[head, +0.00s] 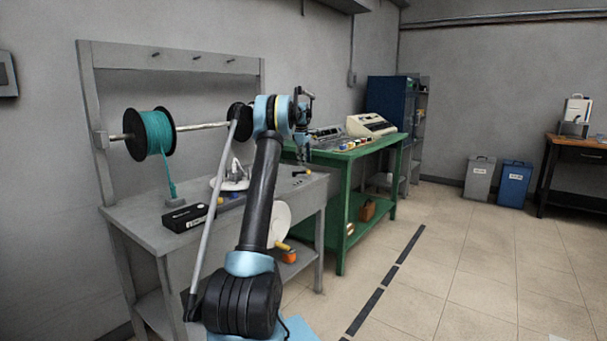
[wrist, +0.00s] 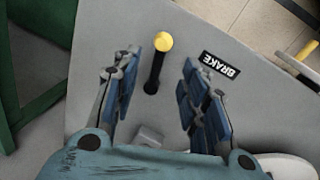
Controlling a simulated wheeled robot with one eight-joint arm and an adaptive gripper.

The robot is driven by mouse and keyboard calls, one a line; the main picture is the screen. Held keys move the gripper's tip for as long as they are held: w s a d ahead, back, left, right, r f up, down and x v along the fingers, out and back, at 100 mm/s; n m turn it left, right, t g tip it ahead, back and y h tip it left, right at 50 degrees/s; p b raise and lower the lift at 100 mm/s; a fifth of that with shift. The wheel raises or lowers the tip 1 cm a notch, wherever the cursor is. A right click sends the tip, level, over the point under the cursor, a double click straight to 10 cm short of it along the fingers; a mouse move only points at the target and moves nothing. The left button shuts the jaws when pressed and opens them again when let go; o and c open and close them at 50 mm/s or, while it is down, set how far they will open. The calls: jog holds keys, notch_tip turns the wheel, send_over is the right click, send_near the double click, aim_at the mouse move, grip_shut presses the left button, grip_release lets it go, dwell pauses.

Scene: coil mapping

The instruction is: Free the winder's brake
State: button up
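The brake lever (wrist: 155,78) shows in the wrist view as a black shaft with a yellow knob (wrist: 163,42), on the grey bench top beside a black BRAKE label (wrist: 220,65). In the head view its yellow knob (head: 308,172) is small, at the bench's right end. My gripper (wrist: 161,62) is open and points down over the bench, one blue-padded finger on each side of the lever. I see no clear contact. In the head view my gripper (head: 303,150) hangs just above the lever, partly merged with my arm.
A teal cord spool (head: 158,135) sits on a rod over the grey bench (head: 150,235). A black box (head: 185,218) lies on the bench. A white disc with a yellow handle (head: 283,247) is on its front side.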

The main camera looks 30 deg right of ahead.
aim_at(301, 173)
jog(key=f, duration=0.4)
jog(key=d+f, duration=0.1)
jog(key=f, duration=0.1)
jog(key=shift+w+f, duration=0.25)
jog(key=shift+w, duration=0.1)
grip_shut()
